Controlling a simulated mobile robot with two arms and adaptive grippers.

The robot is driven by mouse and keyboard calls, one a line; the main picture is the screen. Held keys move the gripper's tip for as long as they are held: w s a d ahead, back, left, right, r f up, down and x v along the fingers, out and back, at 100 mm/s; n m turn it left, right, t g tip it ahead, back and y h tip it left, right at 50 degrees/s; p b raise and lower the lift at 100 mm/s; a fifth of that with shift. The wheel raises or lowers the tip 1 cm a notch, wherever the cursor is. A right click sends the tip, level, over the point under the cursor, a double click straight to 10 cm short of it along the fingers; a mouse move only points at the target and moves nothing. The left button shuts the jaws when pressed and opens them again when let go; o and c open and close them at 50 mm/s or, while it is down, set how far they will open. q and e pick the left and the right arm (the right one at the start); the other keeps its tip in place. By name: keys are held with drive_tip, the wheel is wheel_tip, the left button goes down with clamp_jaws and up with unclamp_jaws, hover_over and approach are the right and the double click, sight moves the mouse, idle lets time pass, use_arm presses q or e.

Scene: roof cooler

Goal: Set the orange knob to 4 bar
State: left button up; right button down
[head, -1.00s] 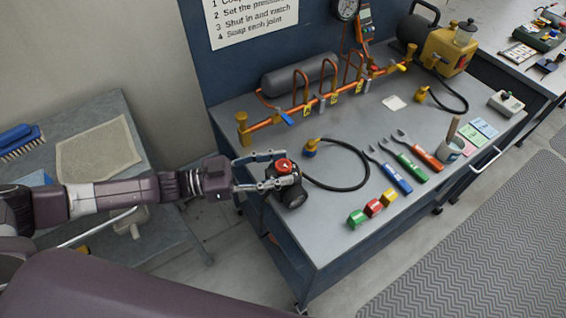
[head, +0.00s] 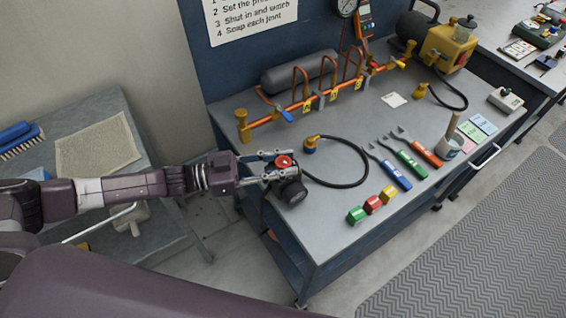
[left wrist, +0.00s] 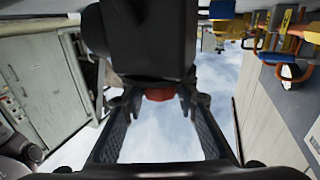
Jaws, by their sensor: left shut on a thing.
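The orange-red knob (head: 284,161) sits on top of a dark regulator body with a round black gauge (head: 294,192), at the bench's near left corner. My left gripper (head: 287,166) reaches in from the left and is shut on the knob, one finger on each side. In the left wrist view the knob (left wrist: 160,94) shows between the two fingers, partly hidden by a large dark part above it. The gauge reading and any knob marks are too small to tell. My right gripper is not in view.
A black hose (head: 345,184) loops across the bench beside the regulator. Small coloured blocks (head: 372,204) and several wrenches lie to the right. A copper pipe manifold (head: 310,102) runs along the back. A side table (head: 105,190) stands left.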

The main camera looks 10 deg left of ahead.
use_arm(q)
drive_tip(key=m+g+b, duration=0.1)
drive_tip(key=g+b, duration=0.1)
drive_tip(key=m+g+h+b, duration=0.1)
drive_tip(key=m+g+b, duration=0.1)
drive_tip(key=shift+w+f+g, duration=0.2)
drive_tip(key=shift+g, duration=0.2)
drive_tip(key=shift+s+r+m+g+h+b, duration=0.15)
drive_tip(key=shift+m+g+h+b, duration=0.15)
drive_tip(key=shift+m+g+b, duration=0.55)
drive_tip(key=shift+g, duration=0.25)
drive_tip(key=shift+r+p, duration=0.1)
drive_tip(key=shift+p, duration=0.2)
drive_tip(key=o, duration=1.2)
drive_tip(key=shift+c, duration=0.2)
drive_tip(key=a, duration=1.2)
drive_tip(key=shift+s, duration=0.15)
